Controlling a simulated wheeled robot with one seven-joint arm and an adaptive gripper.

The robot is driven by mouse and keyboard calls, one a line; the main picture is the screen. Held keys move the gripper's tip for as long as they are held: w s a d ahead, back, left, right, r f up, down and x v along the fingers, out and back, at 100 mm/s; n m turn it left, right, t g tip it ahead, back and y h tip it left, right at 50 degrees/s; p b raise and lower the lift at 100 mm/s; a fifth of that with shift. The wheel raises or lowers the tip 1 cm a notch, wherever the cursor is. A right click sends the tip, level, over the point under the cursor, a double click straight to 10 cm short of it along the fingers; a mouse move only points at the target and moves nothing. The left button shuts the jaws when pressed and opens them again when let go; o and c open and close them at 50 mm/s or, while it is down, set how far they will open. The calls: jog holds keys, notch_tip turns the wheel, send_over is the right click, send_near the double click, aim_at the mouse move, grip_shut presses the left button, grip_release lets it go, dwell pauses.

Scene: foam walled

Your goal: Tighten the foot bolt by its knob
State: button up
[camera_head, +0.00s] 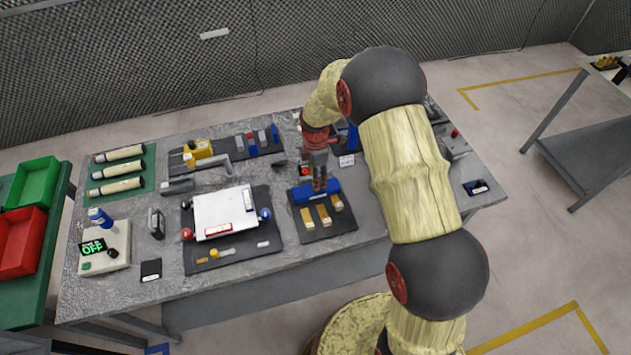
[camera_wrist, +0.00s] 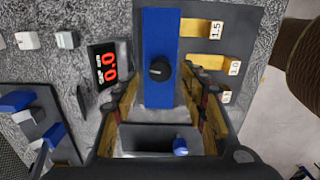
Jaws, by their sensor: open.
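A blue block (camera_wrist: 160,30) lies below my gripper, with a round black knob (camera_wrist: 159,69) on its top face. The block also shows in the camera_head view (camera_head: 314,193), partly hidden by my gripper (camera_head: 319,184). In the camera_wrist view my gripper (camera_wrist: 162,92) is open, its fingers on either side of the blue block, with the knob just beyond the fingertips and nothing held. A small blue piece (camera_wrist: 180,146) shows nearer the wrist, between the fingers. I cannot tell whether the fingers touch the block.
Brass strips (camera_wrist: 204,28) marked 1.5 and 1.0 lie right of the block. A display (camera_wrist: 108,64) reads red 0.0 at left. A white plate fixture (camera_head: 225,212) stands left of my gripper. The table's front strip (camera_head: 300,262) is bare.

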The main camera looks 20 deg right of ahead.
jog(key=shift+f, duration=1.25)
jog(key=shift+c, duration=0.9)
grip_shut()
